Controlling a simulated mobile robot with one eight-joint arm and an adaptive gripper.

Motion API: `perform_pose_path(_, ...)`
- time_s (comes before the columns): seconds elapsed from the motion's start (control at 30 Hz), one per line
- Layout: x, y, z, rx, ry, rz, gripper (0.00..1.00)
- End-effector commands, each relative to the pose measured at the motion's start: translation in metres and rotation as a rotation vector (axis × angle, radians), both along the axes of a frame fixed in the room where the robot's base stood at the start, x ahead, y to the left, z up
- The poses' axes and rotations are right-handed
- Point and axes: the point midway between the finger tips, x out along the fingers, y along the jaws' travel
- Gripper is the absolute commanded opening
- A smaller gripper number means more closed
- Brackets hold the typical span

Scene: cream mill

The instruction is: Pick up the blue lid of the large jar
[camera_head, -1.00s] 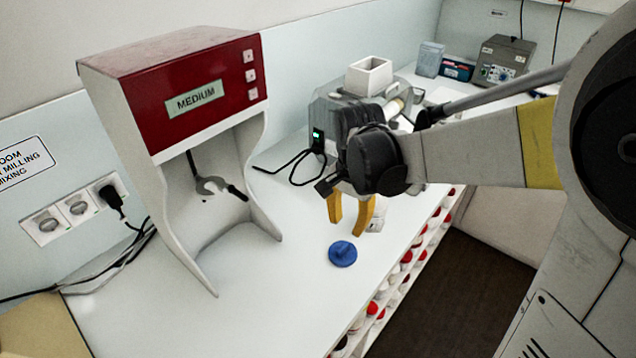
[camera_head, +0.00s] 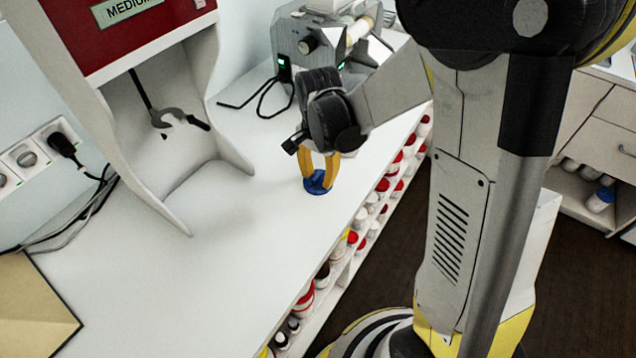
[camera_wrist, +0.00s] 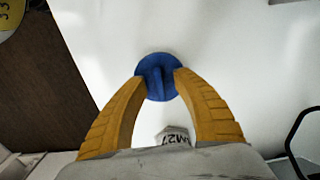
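The blue lid (camera_head: 318,187) lies on the white counter near its front edge. It is round with a raised ridge across its top. In the wrist view the lid (camera_wrist: 157,66) lies between the fingertips, with its ridge in the middle. My gripper (camera_head: 319,172) points down at the lid, its yellow fingers apart on either side of the ridge. In the wrist view my gripper (camera_wrist: 160,76) shows gaps between the fingertips and the ridge. A white labelled object (camera_wrist: 174,134), perhaps a jar, is partly hidden by the gripper; I cannot tell whether it is the large jar.
The white counter (camera_head: 235,260) is clear in front of the lid. A red and white machine (camera_head: 185,110) stands to the left, a grey device (camera_head: 308,42) with a cable behind. Shelves of small jars (camera_head: 352,237) run under the counter edge. Dark floor lies right.

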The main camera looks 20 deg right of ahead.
Motion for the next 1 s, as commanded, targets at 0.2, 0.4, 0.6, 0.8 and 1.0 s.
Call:
perform_pose_path(0.2, 0.000, 0.000, -0.001, 0.000, 0.000, 0.000, 0.33)
perform_pose_path(0.4, 0.000, 0.000, -0.001, 0.000, 0.000, 0.000, 0.00)
perform_pose_path(0.6, 0.000, 0.000, -0.001, 0.000, 0.000, 0.000, 0.00)
perform_pose_path(0.8, 0.000, 0.000, 0.005, 0.000, 0.000, 0.000, 0.00)
perform_pose_path(1.0, 0.000, 0.000, 0.031, 0.000, 0.000, 0.000, 0.00)
